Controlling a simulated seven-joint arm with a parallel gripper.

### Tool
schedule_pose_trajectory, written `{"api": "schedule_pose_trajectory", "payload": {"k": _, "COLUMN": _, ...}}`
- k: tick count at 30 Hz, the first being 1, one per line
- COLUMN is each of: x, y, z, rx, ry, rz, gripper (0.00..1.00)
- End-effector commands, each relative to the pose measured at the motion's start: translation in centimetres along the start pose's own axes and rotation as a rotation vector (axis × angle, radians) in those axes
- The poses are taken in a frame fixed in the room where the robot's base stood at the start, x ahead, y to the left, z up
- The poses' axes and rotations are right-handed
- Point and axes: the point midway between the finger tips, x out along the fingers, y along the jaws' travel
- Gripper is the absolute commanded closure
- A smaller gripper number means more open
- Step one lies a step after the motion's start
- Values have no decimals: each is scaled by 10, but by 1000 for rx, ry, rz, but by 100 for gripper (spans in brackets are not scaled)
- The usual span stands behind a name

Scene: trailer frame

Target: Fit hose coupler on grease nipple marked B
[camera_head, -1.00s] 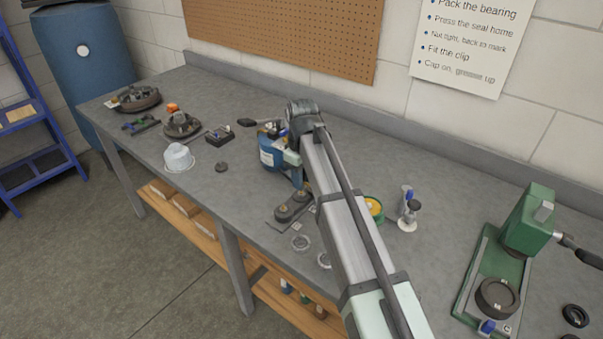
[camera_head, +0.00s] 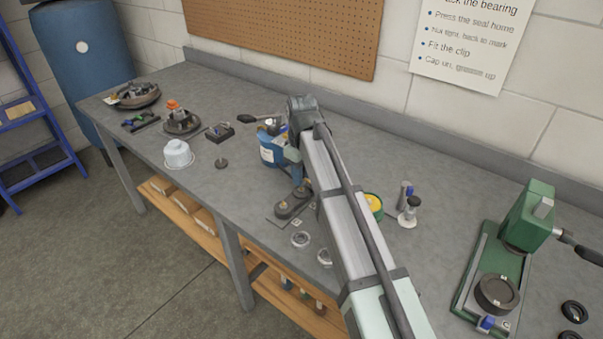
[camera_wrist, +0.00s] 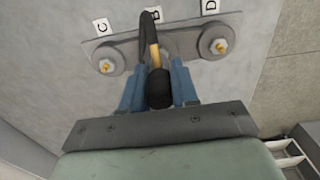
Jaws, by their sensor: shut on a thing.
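In the wrist view a grey plate (camera_wrist: 186,48) carries round bosses with brass grease nipples, beside tags C (camera_wrist: 101,26), B (camera_wrist: 153,16) and D (camera_wrist: 210,6). The nipples at C (camera_wrist: 106,66) and D (camera_wrist: 220,46) show; the one at B is hidden behind the coupler. My gripper (camera_wrist: 158,86) has its blue fingers shut on the dark hose coupler (camera_wrist: 159,90), with a brass part (camera_wrist: 154,56) pointing toward the middle boss. Whether coupler and nipple touch I cannot tell. In the head view the plate (camera_head: 279,221) lies beneath my gripper, which my arm partly hides.
A black hose (camera_wrist: 146,28) arches past tag B.

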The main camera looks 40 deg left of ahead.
Motion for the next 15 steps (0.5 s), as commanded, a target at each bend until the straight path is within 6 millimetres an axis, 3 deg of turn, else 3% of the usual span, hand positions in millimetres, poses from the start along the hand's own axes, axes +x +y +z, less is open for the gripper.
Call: {"api": "schedule_pose_trajectory", "payload": {"k": 15, "x": 7, "y": 0, "z": 0, "rx": 0, "ry": 0, "rz": 0, "gripper": 100}}
